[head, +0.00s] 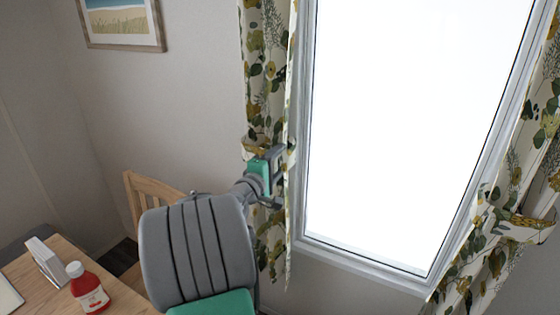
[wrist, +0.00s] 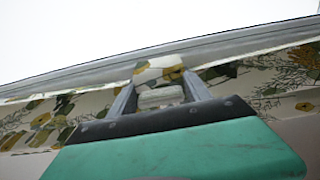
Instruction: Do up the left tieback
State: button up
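The left curtain (head: 267,75), white with green and yellow leaves, hangs along the left side of the window. The left tieback (head: 254,147), a band in the same print with a yellowish edge, shows at its left edge at mid height. My gripper (head: 285,166) is in front of the curtain at tieback height and hides part of the band. In the wrist view, a pale, patterned piece of the tieback (wrist: 158,71) fills the gap between my fingers (wrist: 158,84), which appear shut on it. Whether the band's ends meet is hidden.
The bright window (head: 410,110) is right of the gripper. Low left are a wooden chair (head: 150,185) and a table (head: 50,258) with a red bottle (head: 88,288). A picture (head: 122,22) hangs above.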

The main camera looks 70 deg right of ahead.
jog(key=shift+o, duration=1.1)
jog(key=a+b, duration=0.1)
jog(key=a, duration=0.6)
jog(key=shift+w+a, duration=0.25)
jog(key=shift+a, duration=0.1)
